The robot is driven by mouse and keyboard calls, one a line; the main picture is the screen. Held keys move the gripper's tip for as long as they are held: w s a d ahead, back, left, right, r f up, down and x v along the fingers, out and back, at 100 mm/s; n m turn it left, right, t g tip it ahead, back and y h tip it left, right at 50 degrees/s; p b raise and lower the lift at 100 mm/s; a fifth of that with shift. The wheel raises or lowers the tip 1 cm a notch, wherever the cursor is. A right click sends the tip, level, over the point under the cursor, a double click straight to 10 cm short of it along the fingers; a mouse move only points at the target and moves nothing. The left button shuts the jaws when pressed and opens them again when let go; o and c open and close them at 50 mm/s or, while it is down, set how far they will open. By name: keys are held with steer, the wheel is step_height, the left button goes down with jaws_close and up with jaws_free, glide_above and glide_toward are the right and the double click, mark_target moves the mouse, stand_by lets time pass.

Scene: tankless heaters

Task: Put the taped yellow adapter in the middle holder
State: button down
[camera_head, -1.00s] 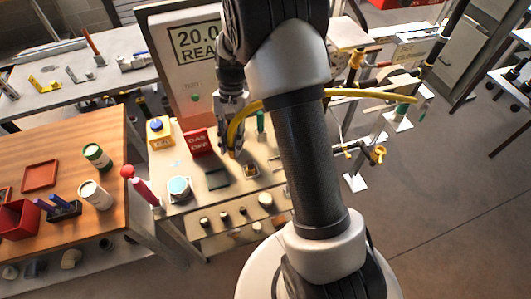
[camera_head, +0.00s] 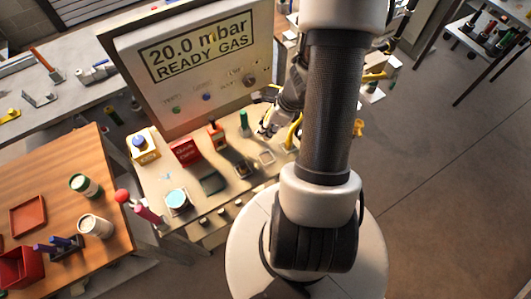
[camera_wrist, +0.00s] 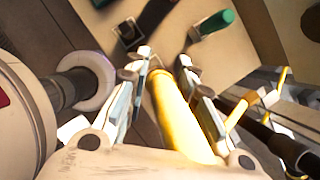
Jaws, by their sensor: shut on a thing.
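My gripper (camera_wrist: 160,64) is shut on a yellow tube-shaped piece (camera_wrist: 176,108), which lies between the fingers in the wrist view. No tape can be made out on it. In the head view my gripper (camera_head: 267,128) is over the right part of the bench, with a curved yellow hose (camera_head: 293,132) beside it, partly hidden by my arm. On the bench top are a dark green square (camera_head: 212,183) and small square holders, one in the middle (camera_head: 242,168) and one at the right (camera_head: 267,157). Which holder is meant is not clear.
A green cylinder (camera_head: 244,118) stands upright behind the holders; it also shows in the wrist view (camera_wrist: 212,24). The display panel (camera_head: 190,65) rises behind the bench. A red box (camera_head: 186,152) and a yellow box (camera_head: 143,145) stand left. A wooden table (camera_head: 75,195) is farther left.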

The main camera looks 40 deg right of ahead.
step_height(320, 180, down, 16)
steer(key=b, duration=0.6)
steer(key=shift+r+b, duration=0.15)
steer(key=shift+b, duration=0.15)
steer(key=c, duration=1.3)
jaws_free()
steer(key=shift+c, duration=0.2)
steer(key=p+v, duration=0.5)
steer(key=v, duration=0.7)
steer(key=shift+w, duration=0.15)
